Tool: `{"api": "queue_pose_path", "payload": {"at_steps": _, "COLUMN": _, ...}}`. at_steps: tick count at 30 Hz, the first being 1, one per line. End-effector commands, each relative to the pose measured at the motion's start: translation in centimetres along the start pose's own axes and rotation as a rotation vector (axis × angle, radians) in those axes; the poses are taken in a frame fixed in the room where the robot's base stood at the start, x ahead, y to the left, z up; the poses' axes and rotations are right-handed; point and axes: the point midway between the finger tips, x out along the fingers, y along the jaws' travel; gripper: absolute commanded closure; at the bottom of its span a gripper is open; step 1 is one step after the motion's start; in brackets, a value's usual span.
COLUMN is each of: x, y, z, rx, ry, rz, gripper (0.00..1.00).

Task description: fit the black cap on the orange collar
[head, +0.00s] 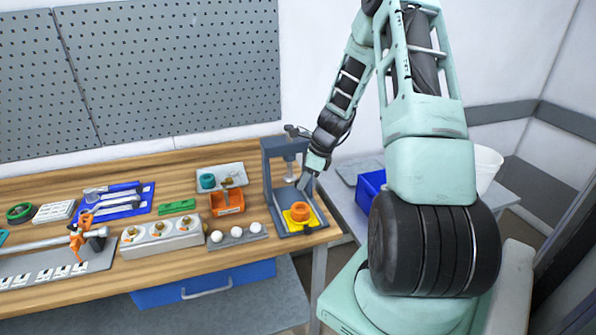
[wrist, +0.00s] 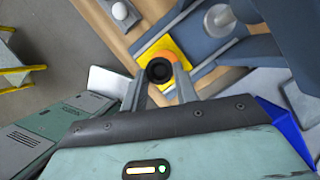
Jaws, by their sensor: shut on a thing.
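The orange collar (head: 300,211) stands on a yellow plate (head: 313,221) at the base of the grey press frame (head: 268,172). In the wrist view an orange edge of the collar (wrist: 171,57) shows behind the black cap. My gripper (wrist: 160,80) is shut on the black cap (wrist: 159,70), a round dark piece with a hollow middle, held between the fingertips. In the head view my gripper (head: 303,182) is above the collar, in front of the press; the cap is too small to make out there. I cannot tell whether cap and collar touch.
The press's upright and spindle stand close to my gripper. A grey rack with white balls (head: 237,236), an orange bin (head: 227,203) and a white block with several fittings (head: 162,236) lie to the left on the wooden bench. A blue bin (head: 371,187) is to the right.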

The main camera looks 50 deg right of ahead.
Motion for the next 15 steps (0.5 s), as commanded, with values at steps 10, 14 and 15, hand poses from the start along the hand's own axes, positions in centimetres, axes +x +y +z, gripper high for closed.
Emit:
{"api": "queue_pose_path", "payload": {"at_steps": 10, "x": 2.1, "y": 0.0, "z": -0.9, "rx": 0.006, "ry": 0.000, "rz": -0.001, "gripper": 0.92}}
{"api": "queue_pose_path", "payload": {"at_steps": 14, "x": 3.5, "y": 0.0, "z": -1.5, "rx": 0.006, "ry": 0.000, "rz": -0.001, "gripper": 0.92}}
{"api": "queue_pose_path", "payload": {"at_steps": 15, "x": 3.9, "y": 0.0, "z": -1.7, "rx": 0.005, "ry": 0.001, "rz": -0.001, "gripper": 0.92}}
